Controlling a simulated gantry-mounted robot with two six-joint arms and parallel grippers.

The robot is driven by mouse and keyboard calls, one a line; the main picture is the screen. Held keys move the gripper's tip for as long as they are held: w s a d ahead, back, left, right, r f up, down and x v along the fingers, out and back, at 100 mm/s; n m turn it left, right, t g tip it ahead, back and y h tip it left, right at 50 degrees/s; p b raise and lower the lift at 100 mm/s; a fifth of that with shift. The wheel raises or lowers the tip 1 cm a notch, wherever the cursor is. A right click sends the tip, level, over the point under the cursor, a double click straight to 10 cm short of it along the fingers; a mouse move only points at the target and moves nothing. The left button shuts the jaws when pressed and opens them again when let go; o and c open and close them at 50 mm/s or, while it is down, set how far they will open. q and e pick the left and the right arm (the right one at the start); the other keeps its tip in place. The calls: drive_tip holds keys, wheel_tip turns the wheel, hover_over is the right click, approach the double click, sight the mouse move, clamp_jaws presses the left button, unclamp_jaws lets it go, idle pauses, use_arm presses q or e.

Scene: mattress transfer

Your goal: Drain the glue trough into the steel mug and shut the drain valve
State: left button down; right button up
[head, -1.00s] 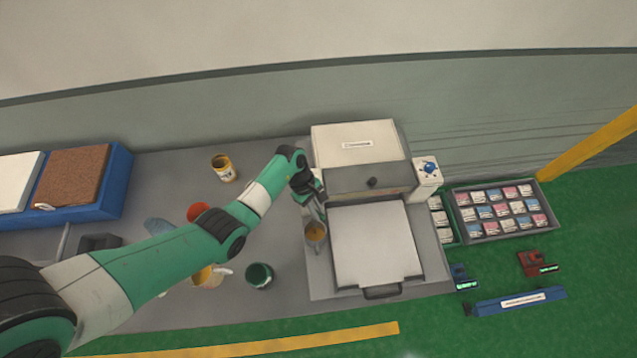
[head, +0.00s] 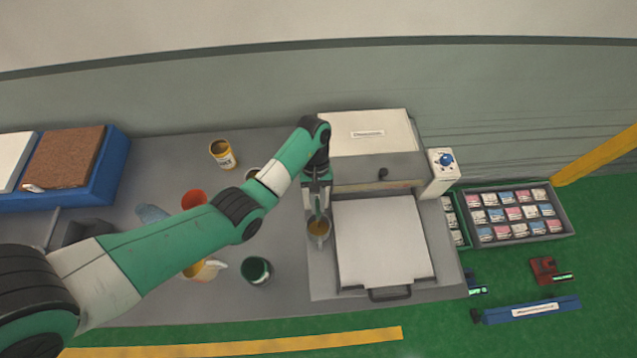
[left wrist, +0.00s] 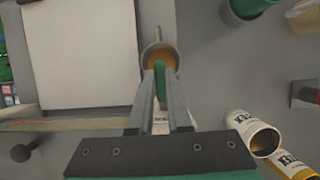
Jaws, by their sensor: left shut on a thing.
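The steel mug (head: 319,239) stands at the left edge of the machine with the white plate, with amber glue inside. In the left wrist view the mug (left wrist: 147,53) shows just beyond the fingertips, its handle pointing away. My left gripper (head: 318,211) is above the mug's back side, shut on a small green piece (left wrist: 160,78), which looks like the drain valve's lever. The trough and valve body are hidden or cannot be made out, and I cannot tell whether glue is flowing. My right gripper is not in view.
The white plate (head: 380,240) lies right of the mug, before the machine's white cover (head: 368,134). A tray of small boxes (head: 566,226) is at the right.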

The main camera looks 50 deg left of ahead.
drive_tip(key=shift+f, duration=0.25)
use_arm(q)
drive_tip(key=c, duration=1.1)
unclamp_jaws()
drive_tip(key=shift+c, duration=0.2)
